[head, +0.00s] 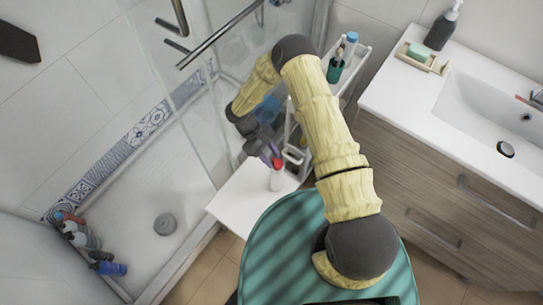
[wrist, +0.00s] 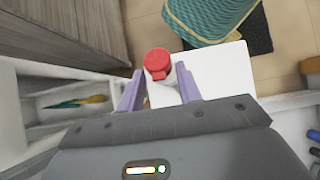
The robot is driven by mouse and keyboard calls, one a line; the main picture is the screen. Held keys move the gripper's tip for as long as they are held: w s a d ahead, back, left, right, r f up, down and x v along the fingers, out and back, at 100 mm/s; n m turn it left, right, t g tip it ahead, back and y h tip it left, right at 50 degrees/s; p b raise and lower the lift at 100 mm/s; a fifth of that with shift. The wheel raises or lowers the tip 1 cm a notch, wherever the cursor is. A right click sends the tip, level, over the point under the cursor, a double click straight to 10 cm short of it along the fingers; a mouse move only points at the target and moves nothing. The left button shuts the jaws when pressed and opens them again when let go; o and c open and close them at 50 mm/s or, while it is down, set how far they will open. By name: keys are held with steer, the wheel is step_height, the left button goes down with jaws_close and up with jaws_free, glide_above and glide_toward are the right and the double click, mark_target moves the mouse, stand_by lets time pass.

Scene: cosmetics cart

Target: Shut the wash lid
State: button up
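The wash is a white bottle (wrist: 163,95) with a red lid (wrist: 157,62), standing on a white board. In the head view the bottle (head: 276,181) and its red lid (head: 278,164) show just below my gripper (head: 271,158). In the wrist view my gripper (wrist: 160,75) has its two purple fingers apart, one on each side of the bottle, just below the lid. Gaps seem to show between fingers and bottle. I cannot tell whether the lid's flap is fully shut.
A white cart (head: 349,82) with bottles on its upper shelf stands behind my arm. A glass shower screen (head: 190,100) is close on the left. A sink counter (head: 400,105) is on the right.

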steer(key=shift+o, duration=1.3)
steer(key=shift+r, duration=0.1)
step_height(320, 180, up, 10)
steer(key=shift+b, duration=0.45)
steer(key=shift+s, duration=0.1)
steer(key=shift+c, duration=0.2)
steer(key=s+d+r+m+t+y, duration=0.3)
steer(key=d+r+m, duration=0.2)
steer(key=r, duration=0.6)
steer(key=s+d+r+m+t+y, duration=0.3)
steer(key=d+r, duration=0.5)
steer(key=r, duration=0.3)
steer(key=shift+s+d+r+m+t, duration=0.35)
steer(key=shift+m+t, duration=0.25)
steer(key=shift+m, duration=0.6)
